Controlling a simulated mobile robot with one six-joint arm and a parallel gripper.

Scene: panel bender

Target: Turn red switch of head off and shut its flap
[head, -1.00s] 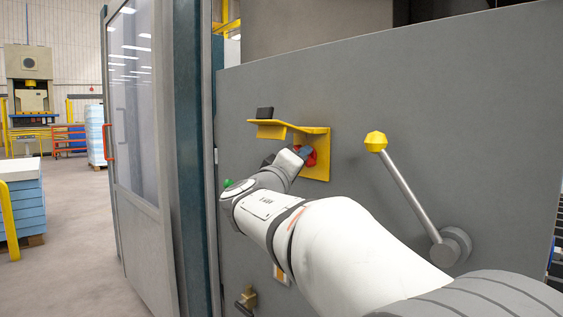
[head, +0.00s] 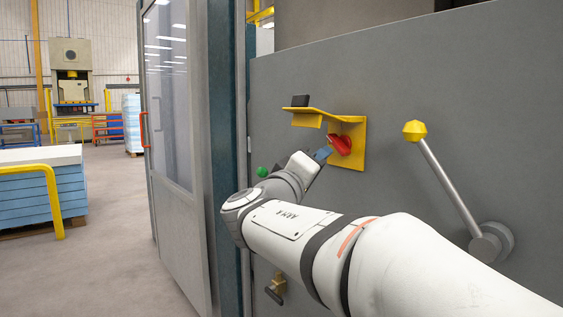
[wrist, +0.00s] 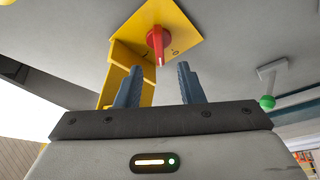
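The red switch (head: 340,145) sits on a yellow plate (head: 357,150) on the grey machine panel. In the wrist view the red switch (wrist: 158,42) has its handle pointing down the picture, towards the gap between my fingers, with small marks beside it. The yellow flap (head: 312,114) juts out from the top of the plate, raised and open; it also shows in the wrist view (wrist: 122,72). My gripper (head: 324,153) is just left of the switch. In the wrist view my gripper (wrist: 158,72) has its blue-grey fingers apart, with nothing between them.
A lever with a yellow knob (head: 414,130) stands out from the panel at the right. A green knob (head: 262,171) is at the left behind my wrist, and a brass latch (head: 277,285) is below.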

